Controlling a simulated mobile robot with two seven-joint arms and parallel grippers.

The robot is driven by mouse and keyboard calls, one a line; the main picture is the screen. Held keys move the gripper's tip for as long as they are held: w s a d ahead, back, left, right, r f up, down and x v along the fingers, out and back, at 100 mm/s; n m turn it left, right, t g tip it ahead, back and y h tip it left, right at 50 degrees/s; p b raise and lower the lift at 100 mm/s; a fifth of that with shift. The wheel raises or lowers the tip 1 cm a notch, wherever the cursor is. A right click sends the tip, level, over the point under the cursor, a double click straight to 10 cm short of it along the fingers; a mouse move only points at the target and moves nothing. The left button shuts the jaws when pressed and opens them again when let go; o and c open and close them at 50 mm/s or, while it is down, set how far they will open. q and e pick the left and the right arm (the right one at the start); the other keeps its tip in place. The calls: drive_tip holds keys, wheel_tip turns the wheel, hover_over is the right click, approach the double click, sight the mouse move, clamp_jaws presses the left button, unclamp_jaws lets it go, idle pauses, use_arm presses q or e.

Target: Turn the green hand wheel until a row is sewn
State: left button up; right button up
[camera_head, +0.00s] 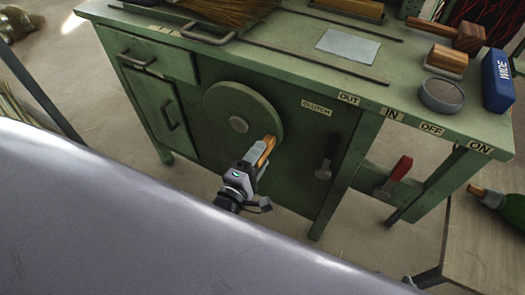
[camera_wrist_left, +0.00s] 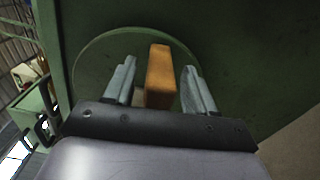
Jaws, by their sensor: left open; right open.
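The green hand wheel (camera_head: 222,107) is a round disc with a grey hub on the front of the green machine bench. Its wooden crank handle (camera_head: 269,145) sticks out at the wheel's lower right. My left gripper (camera_head: 257,156) is at this handle. In the left wrist view the handle (camera_wrist_left: 160,77) stands between the two fingers of my left gripper (camera_wrist_left: 159,88), with a gap on each side, so it is open around the handle. The wheel (camera_wrist_left: 95,62) fills the background there. My right gripper is not in view. No sewn row can be made out.
A black clutch lever (camera_head: 327,160) and a red-handled lever (camera_head: 396,177) are right of the wheel. On the bench top (camera_head: 290,62) are a broom head (camera_head: 235,10), a round tin (camera_head: 441,95), a mallet (camera_head: 455,35) and a blue block (camera_head: 497,80). A green bottle (camera_head: 510,208) lies at right.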

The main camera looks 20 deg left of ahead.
use_arm(q)
drive_tip(key=s, duration=0.4)
drive_tip(key=shift+s+a, duration=0.2)
drive_tip(key=shift+s, duration=0.2)
drive_tip(key=shift+s+d+r+m+g+h+p, duration=0.3)
drive_tip(key=shift+s+m+g+h+p, duration=0.15)
drive_tip(key=shift+m+p, duration=0.35)
drive_tip(key=s+a+r+m+g+p, duration=0.1)
drive_tip(key=s+m+g+p, duration=0.5)
drive_tip(key=m, duration=1.3)
drive_tip(key=s+r+p, duration=0.1)
drive_tip(key=s, duration=0.3)
drive_tip(key=shift+s+a+r+g, duration=0.15)
drive_tip(key=shift+s+r+g, duration=0.05)
drive_tip(key=shift+g, duration=0.15)
